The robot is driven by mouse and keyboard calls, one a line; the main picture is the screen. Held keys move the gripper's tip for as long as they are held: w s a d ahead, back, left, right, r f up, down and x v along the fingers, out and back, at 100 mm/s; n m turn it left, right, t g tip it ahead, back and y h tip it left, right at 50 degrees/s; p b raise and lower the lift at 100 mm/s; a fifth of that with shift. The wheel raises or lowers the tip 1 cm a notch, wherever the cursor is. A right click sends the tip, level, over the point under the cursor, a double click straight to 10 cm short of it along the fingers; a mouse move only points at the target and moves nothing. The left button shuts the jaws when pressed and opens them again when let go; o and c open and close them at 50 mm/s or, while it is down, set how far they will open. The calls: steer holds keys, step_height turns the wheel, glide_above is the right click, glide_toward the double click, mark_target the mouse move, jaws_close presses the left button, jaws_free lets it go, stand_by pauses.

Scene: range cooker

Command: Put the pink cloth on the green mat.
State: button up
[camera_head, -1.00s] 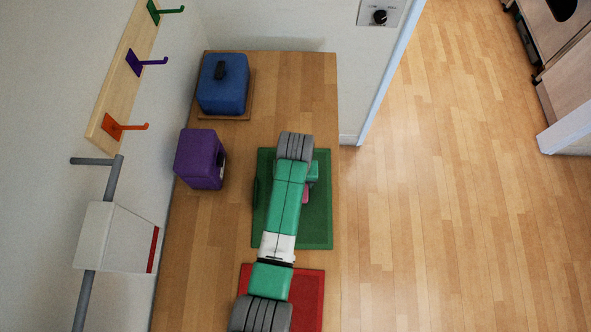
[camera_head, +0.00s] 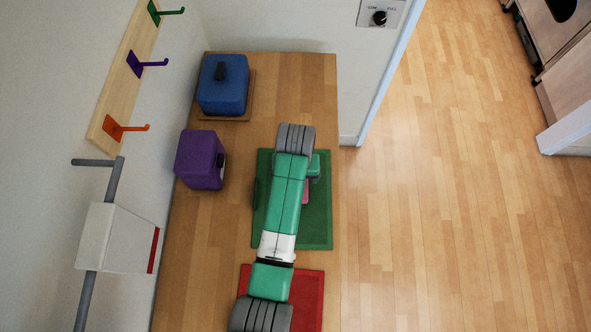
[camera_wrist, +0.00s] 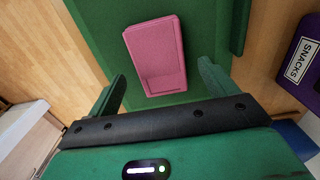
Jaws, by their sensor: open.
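The pink cloth (camera_wrist: 156,52) lies flat on the green mat (camera_wrist: 98,22) in the wrist view. In the head view only a sliver of the cloth (camera_head: 305,194) shows beside my arm, over the green mat (camera_head: 320,230). My gripper (camera_wrist: 163,75) is open, with one finger on each side of the cloth's near end. It holds nothing, and the cloth looks apart from both fingers. In the head view my arm covers much of the mat and most of the gripper.
A dark green strip-like thing (camera_head: 257,192) is at the mat's left edge. A purple box (camera_head: 198,160), labelled SNACKS in the wrist view, and a blue box (camera_head: 221,88) stand to the left. A red mat (camera_head: 311,290) lies nearer. Hooks (camera_head: 130,127) project from the left wall.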

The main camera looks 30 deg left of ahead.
step_height(320, 180, up, 8)
stand_by(0.4)
steer(key=w+d+r+m+t+y, duration=0.25)
steer(key=w+r+t, duration=0.55)
steer(key=r, duration=0.7)
steer(key=w+d+r+t, duration=0.1)
steer(key=d+r+t, duration=0.15)
steer(key=r, duration=0.65)
steer(key=w+d+r+t, duration=0.15)
steer(key=r+t, duration=0.25)
steer(key=r, duration=0.5)
steer(key=s+d+r+t, duration=0.2)
steer(key=s+r, duration=0.3)
steer(key=r, duration=0.3)
steer(key=s+d+r+m+t+h, duration=0.1)
steer(key=s+d+r+t, duration=0.2)
steer(key=s+r+t, duration=0.2)
steer(key=s+d+r+m+t+h, duration=0.1)
steer(key=s+d+r+t, duration=0.2)
steer(key=r, duration=0.9)
steer(key=s, duration=0.2)
steer(key=shift+s, duration=0.35)
